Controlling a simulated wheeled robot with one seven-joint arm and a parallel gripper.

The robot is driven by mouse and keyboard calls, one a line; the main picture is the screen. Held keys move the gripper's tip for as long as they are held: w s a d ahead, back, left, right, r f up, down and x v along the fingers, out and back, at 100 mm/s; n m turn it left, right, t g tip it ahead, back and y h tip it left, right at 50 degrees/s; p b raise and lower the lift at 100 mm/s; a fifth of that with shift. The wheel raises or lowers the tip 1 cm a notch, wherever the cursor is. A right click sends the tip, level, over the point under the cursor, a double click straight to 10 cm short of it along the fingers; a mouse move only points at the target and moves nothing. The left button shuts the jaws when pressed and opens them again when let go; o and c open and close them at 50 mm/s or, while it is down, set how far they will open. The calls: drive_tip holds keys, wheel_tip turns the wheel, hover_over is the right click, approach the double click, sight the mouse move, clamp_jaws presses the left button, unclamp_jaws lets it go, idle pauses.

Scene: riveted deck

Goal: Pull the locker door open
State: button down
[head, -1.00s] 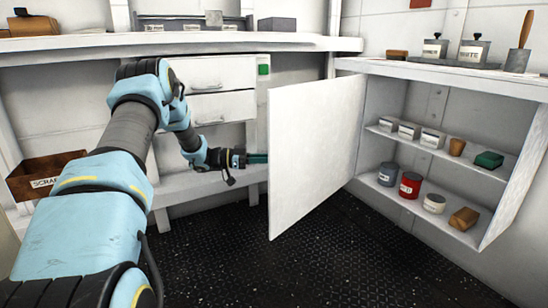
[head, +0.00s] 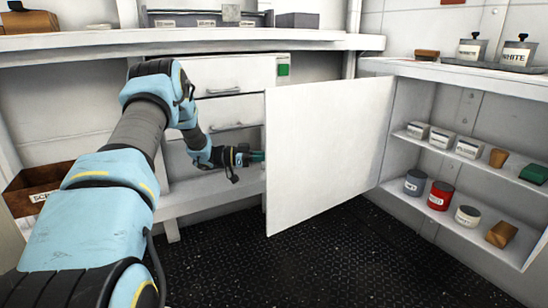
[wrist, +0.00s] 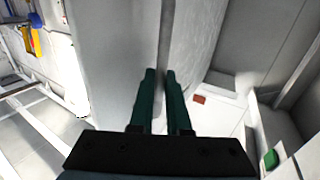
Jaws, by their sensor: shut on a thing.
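The locker door (head: 325,155) is a plain white panel standing swung out from the left side of the open locker (head: 398,150) in the head view; its inner face shows. My gripper (head: 258,157) is at the door's free left edge, with its fingertips hidden behind the panel. In the wrist view the green fingers of my gripper (wrist: 161,74) are close together around a narrow grey vertical strip of the locker door (wrist: 164,35). Whether that strip is a handle or the door's edge I cannot tell.
The locker shelves hold boxes, tins (head: 440,195) and wooden blocks. White drawers (head: 225,110) under a bench (head: 190,43) stand behind my arm. A brown scrap box (head: 38,190) is at the left. The dark deck (head: 290,260) in front of the door is clear.

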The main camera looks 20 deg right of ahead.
drive_tip(key=c, duration=0.9)
unclamp_jaws()
drive_tip(key=shift+d, duration=0.15)
drive_tip(key=v, duration=1.1)
drive_tip(key=shift+r+p, duration=0.1)
drive_tip(key=shift+p, duration=0.3)
